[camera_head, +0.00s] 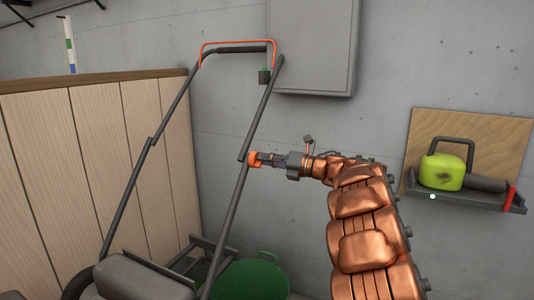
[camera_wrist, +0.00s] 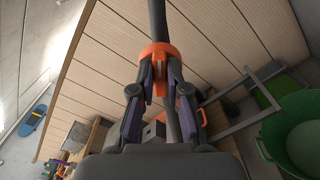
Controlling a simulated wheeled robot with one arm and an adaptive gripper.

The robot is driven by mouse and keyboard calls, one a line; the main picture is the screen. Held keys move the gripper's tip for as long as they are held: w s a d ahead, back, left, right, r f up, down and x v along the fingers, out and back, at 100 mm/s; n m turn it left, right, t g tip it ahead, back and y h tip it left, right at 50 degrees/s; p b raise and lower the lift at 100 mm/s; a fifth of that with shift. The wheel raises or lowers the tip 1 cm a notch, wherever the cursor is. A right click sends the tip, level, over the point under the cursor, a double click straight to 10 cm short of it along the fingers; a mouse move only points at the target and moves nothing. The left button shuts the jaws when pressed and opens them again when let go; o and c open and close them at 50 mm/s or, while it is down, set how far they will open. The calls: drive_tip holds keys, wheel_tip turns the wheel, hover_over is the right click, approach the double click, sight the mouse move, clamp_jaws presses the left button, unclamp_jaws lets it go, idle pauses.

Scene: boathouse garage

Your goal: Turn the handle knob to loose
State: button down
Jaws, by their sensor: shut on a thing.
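The orange handle knob (camera_head: 254,159) sits at the joint of the right-hand tube of the mower handle (camera_head: 264,105). My gripper (camera_head: 262,159) reaches it from the right and is shut on it. In the wrist view, the fingers of my gripper (camera_wrist: 161,88) close on the two sides of the orange knob (camera_wrist: 160,52), with the dark handle tube behind. The marking and turn position of the knob cannot be made out. The mower body (camera_head: 140,280) is partly cut off at the bottom.
A wooden panel wall (camera_head: 95,150) stands at the left. A grey cabinet (camera_head: 312,45) hangs above. A shelf (camera_head: 465,198) with a green power tool (camera_head: 443,172) is on the right wall. A green tub (camera_head: 250,280) stands low beside the mower.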

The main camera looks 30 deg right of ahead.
drive_tip(key=m+p, duration=1.7)
drive_tip(key=f+m+p, duration=0.1)
drive_tip(key=m+p, duration=0.7)
drive_tip(key=m, duration=0.1)
drive_tip(key=shift+s+a+f+p, duration=0.1)
drive_tip(key=shift+s+a+p, duration=0.05)
drive_tip(key=shift+a+p, duration=0.15)
drive_tip(key=shift+m, duration=0.3)
drive_tip(key=c, duration=1.2)
unclamp_jaws()
drive_tip(key=shift+o, duration=0.2)
drive_tip(key=shift+d, duration=0.1)
drive_tip(key=v, duration=1.2)
